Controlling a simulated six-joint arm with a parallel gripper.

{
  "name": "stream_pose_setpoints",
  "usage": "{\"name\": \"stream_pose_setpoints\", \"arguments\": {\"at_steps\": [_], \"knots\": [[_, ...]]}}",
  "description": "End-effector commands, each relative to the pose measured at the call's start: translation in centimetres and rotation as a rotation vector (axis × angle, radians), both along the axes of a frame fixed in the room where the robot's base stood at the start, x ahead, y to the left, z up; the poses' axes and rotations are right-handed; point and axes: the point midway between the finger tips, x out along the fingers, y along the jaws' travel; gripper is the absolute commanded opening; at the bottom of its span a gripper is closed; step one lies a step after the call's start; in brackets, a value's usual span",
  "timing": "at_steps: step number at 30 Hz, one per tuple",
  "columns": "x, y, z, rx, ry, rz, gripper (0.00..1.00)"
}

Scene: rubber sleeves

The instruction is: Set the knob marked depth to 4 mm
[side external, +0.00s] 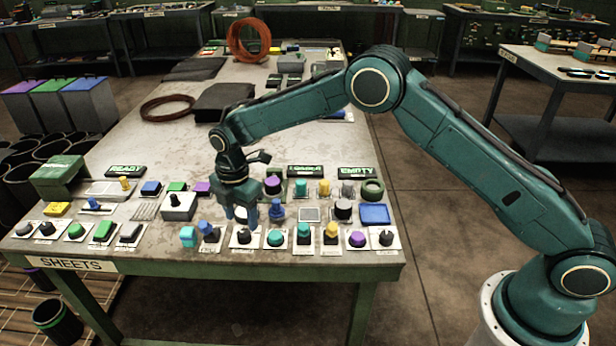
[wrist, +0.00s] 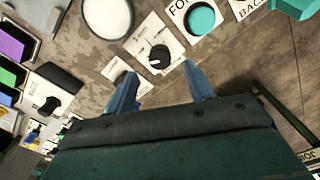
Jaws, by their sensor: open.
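A black knob (side external: 243,236) sits on a white plate in the front row, below my gripper. In the wrist view the black knob (wrist: 158,57) shows on its white plate with dial marks around it. Its label and scale are too small to read, so I cannot tell whether it is the depth knob or where it points. My gripper (side external: 239,215) is open and empty, pointing down above the front row. In the wrist view my gripper (wrist: 160,82) has its two blue fingers apart, with the knob just beyond and between the tips.
A teal button (side external: 276,238) is right of the knob, and a blue knob (side external: 208,231) is left of it. Another blue control (side external: 277,209) stands close beside my fingers. Another black knob (side external: 176,203) sits on a box farther left. The table's front edge is near.

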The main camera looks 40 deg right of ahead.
Motion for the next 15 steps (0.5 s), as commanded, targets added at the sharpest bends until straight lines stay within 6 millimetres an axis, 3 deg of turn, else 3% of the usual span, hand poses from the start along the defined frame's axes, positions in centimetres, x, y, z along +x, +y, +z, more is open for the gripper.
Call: {"name": "stream_pose_setpoints", "arguments": {"at_steps": [6, 15], "knots": [[0.0, 0.0, -3.1, -0.001, 0.002, 0.0, 0.53], [0.0, 0.0, -4.8, 0.0, 0.0, 0.0, 0.53]]}}
